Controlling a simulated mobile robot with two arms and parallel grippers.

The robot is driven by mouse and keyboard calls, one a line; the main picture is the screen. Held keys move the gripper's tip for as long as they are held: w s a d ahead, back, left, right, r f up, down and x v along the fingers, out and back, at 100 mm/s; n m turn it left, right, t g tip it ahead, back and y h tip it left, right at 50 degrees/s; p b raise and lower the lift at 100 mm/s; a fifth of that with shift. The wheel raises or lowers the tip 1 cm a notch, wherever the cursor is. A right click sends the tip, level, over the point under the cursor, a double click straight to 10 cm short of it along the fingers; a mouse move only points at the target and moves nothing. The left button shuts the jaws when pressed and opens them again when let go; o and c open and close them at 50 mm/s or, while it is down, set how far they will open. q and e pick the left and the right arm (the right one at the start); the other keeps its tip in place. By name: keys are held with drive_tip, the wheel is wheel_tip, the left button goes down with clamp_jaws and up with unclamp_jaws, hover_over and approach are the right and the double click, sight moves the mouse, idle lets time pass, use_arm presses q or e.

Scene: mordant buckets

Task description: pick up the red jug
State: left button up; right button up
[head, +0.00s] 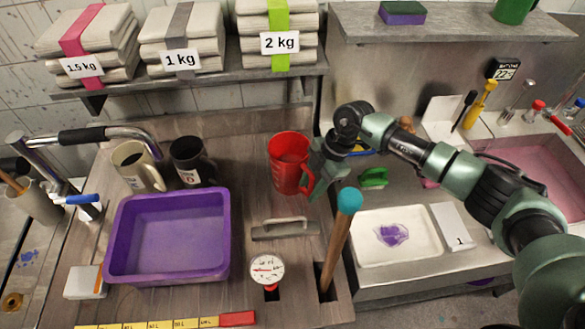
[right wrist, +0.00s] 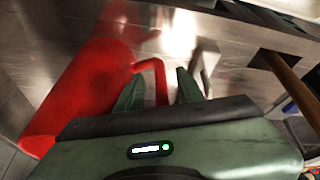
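The red jug (head: 287,158) stands upright on the wooden worktop, right of the purple tub, with its handle towards my right gripper. My right gripper (head: 314,172) is at the handle side of the jug. In the right wrist view the jug (right wrist: 85,88) fills the left part and its handle (right wrist: 161,80) reaches between the two green fingers (right wrist: 160,92). The fingers are apart, with a visible gap between the handle and the right finger. Fingertip contact is hard to make out. My left gripper is not in view.
A purple tub (head: 113,235), a cream mug (head: 135,165) and a black mug (head: 190,160) stand left of the jug. A grey trowel-like tool (head: 285,230), a dial gauge (head: 267,268) and a blue-topped stick (head: 340,235) are in front. A white tray (head: 420,255) lies right.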

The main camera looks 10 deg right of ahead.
clamp_jaws()
idle(1.2)
drive_tip(key=shift+w+r, duration=0.1)
drive_tip(key=shift+w, duration=0.05)
